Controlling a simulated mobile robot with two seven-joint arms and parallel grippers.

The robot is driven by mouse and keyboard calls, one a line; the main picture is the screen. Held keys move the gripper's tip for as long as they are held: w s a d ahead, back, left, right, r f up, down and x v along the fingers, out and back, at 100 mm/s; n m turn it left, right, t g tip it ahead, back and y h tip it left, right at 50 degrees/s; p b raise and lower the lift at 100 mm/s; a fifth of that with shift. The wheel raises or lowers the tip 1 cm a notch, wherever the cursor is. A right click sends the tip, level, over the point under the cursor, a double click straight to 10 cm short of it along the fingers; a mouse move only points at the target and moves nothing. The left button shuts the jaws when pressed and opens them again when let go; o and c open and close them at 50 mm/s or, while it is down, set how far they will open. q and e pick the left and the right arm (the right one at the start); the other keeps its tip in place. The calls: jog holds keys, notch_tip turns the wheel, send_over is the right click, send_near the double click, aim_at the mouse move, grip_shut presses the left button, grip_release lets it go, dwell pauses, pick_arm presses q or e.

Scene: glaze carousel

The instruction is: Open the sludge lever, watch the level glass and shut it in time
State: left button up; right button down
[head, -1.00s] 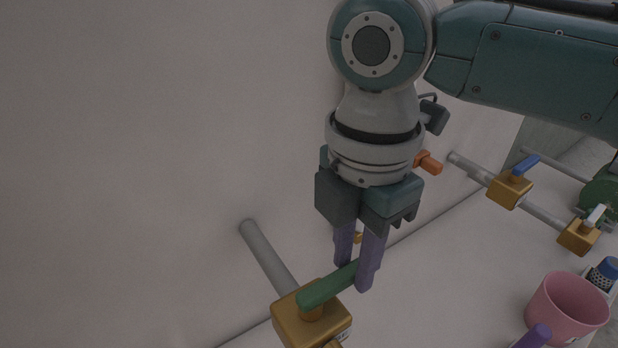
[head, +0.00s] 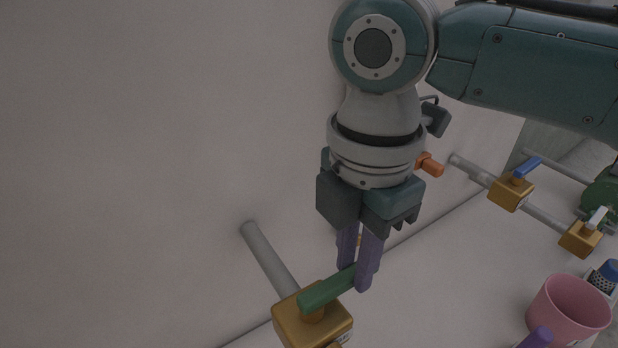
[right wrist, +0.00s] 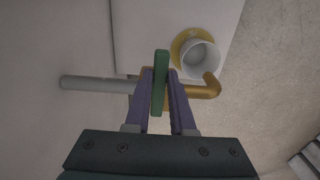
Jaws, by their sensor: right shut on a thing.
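A green lever (head: 328,289) sits on a brass valve (head: 305,328) at the lower middle of the head view. My right gripper (head: 355,278) points down with its purple fingers on both sides of the lever's far end, shut on it. In the right wrist view, the green lever (right wrist: 160,85) stands between the two fingers (right wrist: 160,75). My left gripper is not in view. I cannot make out a level glass.
A grey pipe (head: 268,255) runs from the wall to the valve. At right are brass valves with a blue lever (head: 526,166) and a white lever (head: 598,215), and a pink cup (head: 568,310).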

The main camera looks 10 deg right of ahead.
dwell(0.4)
jog(key=shift+s+r+p, duration=0.1)
jog(key=shift+r+p, duration=0.1)
jog(key=shift+p, duration=0.5)
jog(key=s+m+p, duration=0.1)
jog(key=m+p, duration=0.2)
jog(key=p, duration=0.1)
jog(key=s+m+p, duration=0.1)
jog(key=m+p, duration=0.2)
jog(key=p, duration=0.1)
jog(key=s+m+p, duration=0.1)
jog(key=m+p, duration=0.1)
jog(key=p, duration=0.2)
jog(key=shift+s+a+f+m, duration=0.1)
jog(key=shift+s+m, duration=0.25)
jog(key=shift+m, duration=0.05)
jog(key=c, duration=0.8)
grip_release()
jog(key=shift+f, duration=0.1)
